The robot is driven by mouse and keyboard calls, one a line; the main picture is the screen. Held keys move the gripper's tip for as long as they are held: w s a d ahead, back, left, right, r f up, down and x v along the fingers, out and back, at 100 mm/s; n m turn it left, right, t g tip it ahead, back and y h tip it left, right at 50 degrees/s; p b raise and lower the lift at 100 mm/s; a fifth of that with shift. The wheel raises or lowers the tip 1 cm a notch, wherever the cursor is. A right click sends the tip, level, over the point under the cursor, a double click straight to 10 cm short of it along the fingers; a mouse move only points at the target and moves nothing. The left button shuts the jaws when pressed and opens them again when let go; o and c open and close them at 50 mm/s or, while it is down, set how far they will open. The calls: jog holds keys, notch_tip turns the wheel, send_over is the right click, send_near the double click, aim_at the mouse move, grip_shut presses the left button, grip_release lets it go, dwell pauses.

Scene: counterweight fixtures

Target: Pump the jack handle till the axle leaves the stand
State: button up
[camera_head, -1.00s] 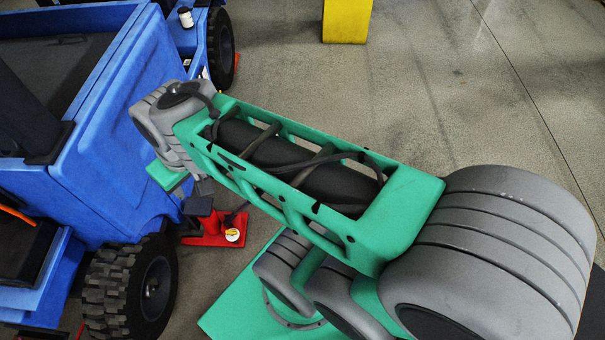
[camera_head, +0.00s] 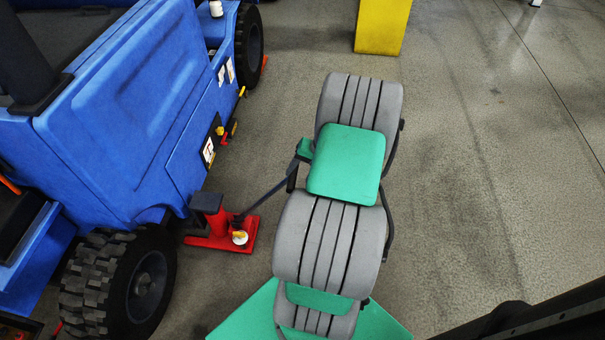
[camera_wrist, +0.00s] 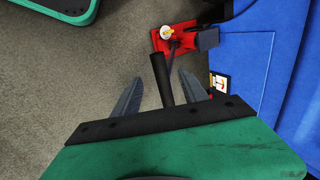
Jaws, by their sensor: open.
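The red jack (camera_head: 222,232) stands on the floor beside the blue vehicle, behind its near wheel, with a dark block on top. Its dark handle (camera_head: 265,199) slants up and right toward my gripper. In the wrist view the jack (camera_wrist: 178,38) is at the top, and the handle (camera_wrist: 161,75) runs down between the two grey fingers of my gripper (camera_wrist: 159,84). My gripper is open, with a finger on each side of the handle. I cannot tell whether either touches it. In the head view my arm mostly hides the gripper. The axle and the stand cannot be made out.
The blue vehicle (camera_head: 120,100) fills the left side, with a near wheel (camera_head: 140,285) and a far wheel (camera_head: 252,45). A yellow block (camera_head: 382,25) stands at the back.

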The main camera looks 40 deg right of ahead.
aim_at(293, 182)
jog(key=b+x, duration=0.4)
jog(key=x, duration=0.3)
jog(key=shift+w+a+f, duration=0.1)
jog(key=shift+f, duration=0.2)
jog(key=shift+c, duration=0.4)
grip_shut()
